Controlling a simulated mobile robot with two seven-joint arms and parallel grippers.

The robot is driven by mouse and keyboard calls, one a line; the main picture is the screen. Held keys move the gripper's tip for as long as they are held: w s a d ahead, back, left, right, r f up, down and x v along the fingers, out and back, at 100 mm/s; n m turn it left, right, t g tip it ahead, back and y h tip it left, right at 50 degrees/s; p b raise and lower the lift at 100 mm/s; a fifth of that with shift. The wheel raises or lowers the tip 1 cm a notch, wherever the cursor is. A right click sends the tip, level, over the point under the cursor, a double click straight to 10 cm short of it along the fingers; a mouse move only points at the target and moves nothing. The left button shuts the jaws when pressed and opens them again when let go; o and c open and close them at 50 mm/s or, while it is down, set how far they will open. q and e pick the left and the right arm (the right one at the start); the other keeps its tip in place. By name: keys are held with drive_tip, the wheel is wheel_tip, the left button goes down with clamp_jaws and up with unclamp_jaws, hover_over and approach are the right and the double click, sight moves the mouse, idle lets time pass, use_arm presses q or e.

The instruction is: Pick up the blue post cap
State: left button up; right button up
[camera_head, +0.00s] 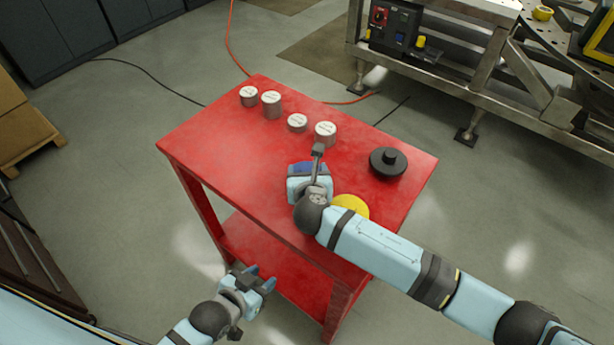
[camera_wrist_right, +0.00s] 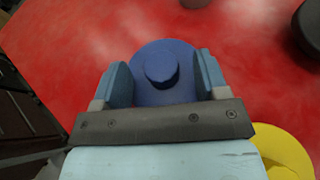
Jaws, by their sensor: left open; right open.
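The blue post cap (camera_wrist_right: 163,68) is a round disc with a raised knob, lying on the red table. In the right wrist view it sits between the two open fingers of my right gripper (camera_wrist_right: 164,82), with the knob midway between them. In the head view the cap (camera_head: 301,168) is mostly hidden by my right gripper (camera_head: 305,172) and wrist. I cannot tell how far above the table the fingertips are. My left gripper (camera_head: 262,279) is open and empty, low in front of the table's left front side.
On the red table (camera_head: 215,140) a yellow disc (camera_head: 352,205) lies close beside my right wrist, and a black knobbed cap (camera_head: 388,162) is to the right. Several silver cylinders (camera_head: 271,104) stand along the back. A metal bench (camera_head: 470,90) stands behind at right. The table's left part is clear.

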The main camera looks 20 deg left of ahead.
drive_tip(key=shift+w, duration=0.1)
drive_tip(key=shift+c, duration=0.2)
drive_tip(key=c, duration=1.1)
drive_tip(key=shift+o, duration=0.2)
drive_tip(key=shift+r, duration=0.1)
